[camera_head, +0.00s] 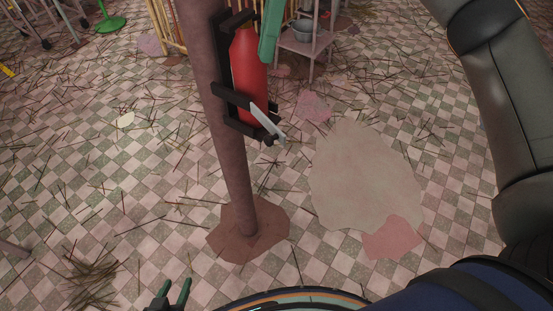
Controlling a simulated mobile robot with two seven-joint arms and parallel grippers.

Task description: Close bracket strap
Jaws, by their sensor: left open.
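A red extinguisher (248,75) stands upright in a black bracket (217,62) on a round brown post (196,45). A black strap (231,95) crosses the lower part of the cylinder. A light grey lever (267,121) slants down and right from the strap, its free end standing out past the cylinder. How its far end latches cannot be told. A green piece (270,35) hangs along the cylinder's upper right side. My left gripper (172,295) is at the bottom edge, open and empty, well below and apart from the strap. My right gripper is out of view.
The post rises from a brown patch (222,240) on the checkered floor, which is littered with thin sticks. A small stand (309,47) with a grey bowl (303,29) is behind the extinguisher. My right arm fills the right side.

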